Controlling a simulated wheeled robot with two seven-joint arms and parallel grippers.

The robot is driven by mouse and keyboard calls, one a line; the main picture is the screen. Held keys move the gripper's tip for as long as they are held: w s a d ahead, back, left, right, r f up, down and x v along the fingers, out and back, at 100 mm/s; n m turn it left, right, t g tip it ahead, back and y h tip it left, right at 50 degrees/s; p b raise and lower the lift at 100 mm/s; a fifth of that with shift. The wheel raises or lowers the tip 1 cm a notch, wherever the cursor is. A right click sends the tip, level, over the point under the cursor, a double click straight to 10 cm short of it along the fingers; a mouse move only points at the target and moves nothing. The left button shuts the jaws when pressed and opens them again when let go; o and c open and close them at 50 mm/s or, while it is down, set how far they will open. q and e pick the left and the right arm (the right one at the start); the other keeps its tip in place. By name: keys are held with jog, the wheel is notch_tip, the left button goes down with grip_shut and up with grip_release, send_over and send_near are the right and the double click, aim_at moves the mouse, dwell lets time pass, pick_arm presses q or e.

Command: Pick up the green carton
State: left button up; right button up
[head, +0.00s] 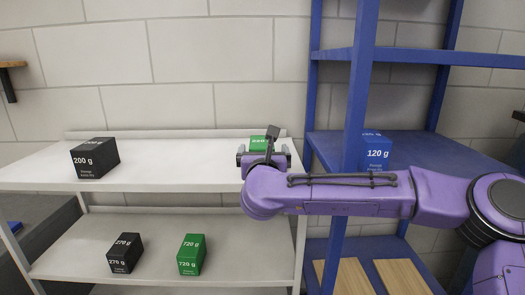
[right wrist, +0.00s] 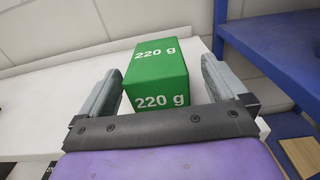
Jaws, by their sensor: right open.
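A green carton marked 220 g (right wrist: 158,72) stands on the upper white shelf, near its right end. In the head view only its top part (head: 259,144) shows behind my right gripper (head: 264,157). In the right wrist view my right gripper (right wrist: 160,85) is open, with one finger on each side of the carton and a gap at both sides. A second green carton, marked 720 g (head: 191,254), stands on the lower white shelf. My left gripper is not in view.
A black carton marked 200 g (head: 95,158) stands on the upper white shelf (head: 180,177); a black 270 g carton (head: 125,253) is on the lower one. The upper shelf's middle is clear.

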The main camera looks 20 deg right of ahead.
aim_at(262, 143)
jog(key=x, duration=0.2)
jog(key=p+x, duration=0.1)
jog(key=shift+a+r, duration=0.25)
jog(key=shift+w+d+f, duration=0.1)
jog(key=shift+w+f, duration=0.15)
jog(key=shift+w, duration=0.1)
jog(key=shift+s, duration=0.1)
jog(key=c, duration=1.2)
jog(key=shift+r, duration=0.1)
